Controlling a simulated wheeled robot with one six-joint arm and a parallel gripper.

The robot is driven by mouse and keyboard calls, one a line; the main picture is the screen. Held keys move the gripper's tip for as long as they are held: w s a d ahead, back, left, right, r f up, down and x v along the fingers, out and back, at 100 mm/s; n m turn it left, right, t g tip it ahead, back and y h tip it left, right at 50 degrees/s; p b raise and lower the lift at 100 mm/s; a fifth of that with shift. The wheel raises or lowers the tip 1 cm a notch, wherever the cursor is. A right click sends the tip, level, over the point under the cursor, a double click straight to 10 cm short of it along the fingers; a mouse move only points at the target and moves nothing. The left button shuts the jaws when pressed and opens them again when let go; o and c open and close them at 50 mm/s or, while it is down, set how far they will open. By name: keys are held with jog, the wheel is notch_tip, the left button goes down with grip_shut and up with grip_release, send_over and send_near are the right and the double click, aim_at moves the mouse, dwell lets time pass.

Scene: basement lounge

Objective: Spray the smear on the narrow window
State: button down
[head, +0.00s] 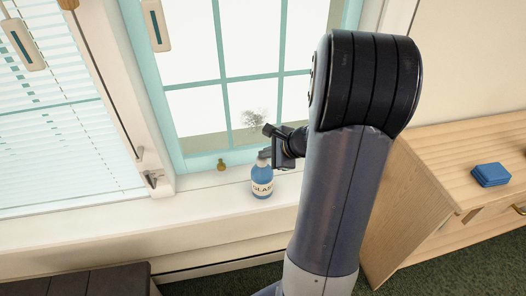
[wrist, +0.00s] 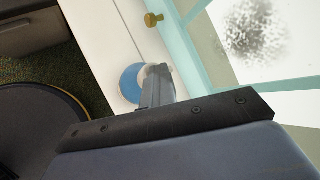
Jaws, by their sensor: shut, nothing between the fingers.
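The narrow window (head: 223,79) has a teal frame and teal bars; its frame also shows in the wrist view (wrist: 188,62). A grey speckled smear (head: 253,118) is on its lower glass, and at the top right of the wrist view (wrist: 256,30). A blue bottle with a white label reading "GLASS" (head: 262,188) stands upright on the white sill below; its blue body shows partly in the wrist view (wrist: 130,84). My gripper (head: 266,157) is shut at the bottle's top, and its fingers (wrist: 158,88) hide part of it. I cannot tell if they touch.
A window with blinds (head: 45,120) is at left. A wooden cabinet (head: 445,190) with blue folded cloths (head: 491,175) stands at right. A dark piece of furniture (head: 80,283) is at lower left.

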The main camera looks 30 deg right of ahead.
aim_at(265, 160)
jog(key=shift+s+a+f, duration=0.25)
jog(key=shift+s+f, duration=0.05)
jog(key=shift+f, duration=0.2)
jog(key=r+p, duration=0.1)
jog(key=r, duration=0.1)
jog(key=r+p, duration=0.4)
jog(key=shift+w+r, duration=0.15)
jog(key=shift+w, duration=0.1)
jog(key=shift+r, duration=0.1)
dwell(2.0)
